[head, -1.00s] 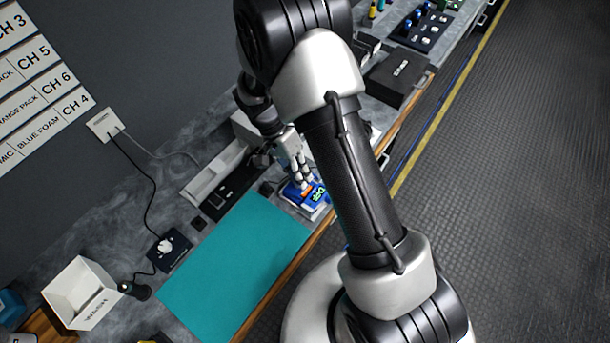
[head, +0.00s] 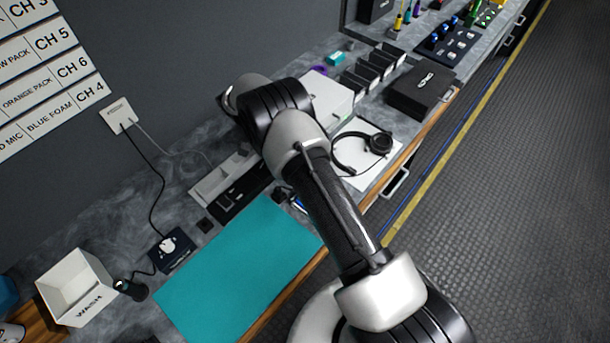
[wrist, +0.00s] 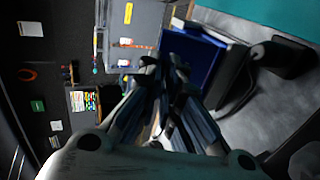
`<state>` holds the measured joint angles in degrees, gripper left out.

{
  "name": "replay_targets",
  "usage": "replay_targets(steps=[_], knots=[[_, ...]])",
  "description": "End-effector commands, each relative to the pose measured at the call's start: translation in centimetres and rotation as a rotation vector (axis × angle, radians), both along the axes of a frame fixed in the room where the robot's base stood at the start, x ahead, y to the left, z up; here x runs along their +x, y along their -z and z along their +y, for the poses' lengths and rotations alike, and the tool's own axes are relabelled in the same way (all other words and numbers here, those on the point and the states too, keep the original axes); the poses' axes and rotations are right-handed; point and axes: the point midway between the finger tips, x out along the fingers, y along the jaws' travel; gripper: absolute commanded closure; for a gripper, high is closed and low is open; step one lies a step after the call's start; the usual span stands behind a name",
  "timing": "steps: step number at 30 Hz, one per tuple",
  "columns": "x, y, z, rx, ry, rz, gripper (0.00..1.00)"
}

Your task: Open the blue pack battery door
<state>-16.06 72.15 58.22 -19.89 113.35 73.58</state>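In the wrist view, a blue box-like part (wrist: 193,55), apparently the blue pack, lies just beyond and right of my fingertips. Its battery door cannot be made out. In the head view only a small blue sliver of the pack (head: 298,203) shows beside my arm, near the far corner of the teal mat. My gripper (wrist: 164,62) shows dark fingers that come close together at the tips. A narrow gap seems to lie between them, with nothing clearly held. Dim light hides whether they touch the blue part. My arm hides the gripper in the head view.
The teal mat (head: 235,265) is clear. A white bin (head: 75,288) stands at the left. Headphones (head: 375,143) lie on a white sheet beyond my arm, near a black case (head: 424,92). A black part (wrist: 238,82) is close right of my fingers.

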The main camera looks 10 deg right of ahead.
Motion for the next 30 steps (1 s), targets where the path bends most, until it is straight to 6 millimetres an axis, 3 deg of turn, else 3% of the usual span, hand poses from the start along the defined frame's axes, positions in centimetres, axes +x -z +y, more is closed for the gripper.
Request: replay_targets(steps=[14, 24, 30], knots=[[0.10, 0.01, 0.08, -0.008, 0.000, 0.013, 1.00], [0.09, -0.01, 0.07, -0.009, 0.000, 0.012, 0.75], [0.09, -0.01, 0.07, -0.009, 0.000, 0.012, 0.75]])
